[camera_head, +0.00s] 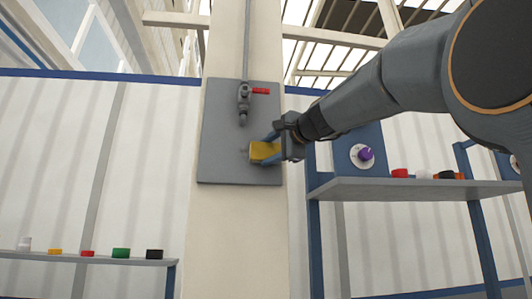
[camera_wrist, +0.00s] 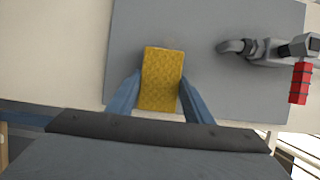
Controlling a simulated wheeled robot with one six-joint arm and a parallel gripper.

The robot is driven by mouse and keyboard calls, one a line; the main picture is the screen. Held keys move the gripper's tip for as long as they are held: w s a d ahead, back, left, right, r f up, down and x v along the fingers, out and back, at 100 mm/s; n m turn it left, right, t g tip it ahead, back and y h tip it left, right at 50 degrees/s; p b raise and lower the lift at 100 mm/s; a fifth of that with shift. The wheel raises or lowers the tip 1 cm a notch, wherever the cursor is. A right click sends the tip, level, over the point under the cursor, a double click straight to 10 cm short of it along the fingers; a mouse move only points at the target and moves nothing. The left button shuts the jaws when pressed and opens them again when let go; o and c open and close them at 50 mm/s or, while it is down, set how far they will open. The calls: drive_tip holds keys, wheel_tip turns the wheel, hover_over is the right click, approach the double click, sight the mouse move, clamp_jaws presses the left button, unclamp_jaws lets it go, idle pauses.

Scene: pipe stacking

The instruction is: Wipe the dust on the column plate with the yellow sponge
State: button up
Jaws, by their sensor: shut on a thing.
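The yellow sponge (camera_head: 262,150) is held between the blue fingers of my gripper (camera_head: 274,149), in front of the grey column plate (camera_head: 220,150). In the wrist view the sponge (camera_wrist: 161,80) sits between both fingertips (camera_wrist: 161,92), with its far end over the plate (camera_wrist: 150,25). I cannot tell whether the sponge touches the plate. In the head view a small dark mark (camera_head: 244,150), perhaps dust, shows just left of the sponge. Any dust behind the sponge is hidden.
A tap with a red handle (camera_head: 260,91) sticks out of the plate above the sponge; it is at the right in the wrist view (camera_wrist: 299,82). A shelf (camera_head: 420,189) with small objects stands at the right. A lower shelf (camera_head: 100,260) is at the left.

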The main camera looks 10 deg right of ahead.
drive_tip(key=shift+w+a+p, duration=0.15)
drive_tip(key=shift+a+p, duration=1.4)
drive_tip(key=shift+a, duration=2.1)
drive_tip(key=shift+a+p, duration=1.2)
drive_tip(key=shift+a, duration=0.75)
drive_tip(key=shift+w+a+p, duration=0.15)
drive_tip(key=shift+a+p, duration=1)
drive_tip(key=shift+a, duration=0.55)
drive_tip(key=shift+s+a+p, duration=0.1)
drive_tip(key=shift+s+p, duration=0.65)
drive_tip(key=shift+s, duration=2.15)
drive_tip(key=shift+s, duration=0.15)
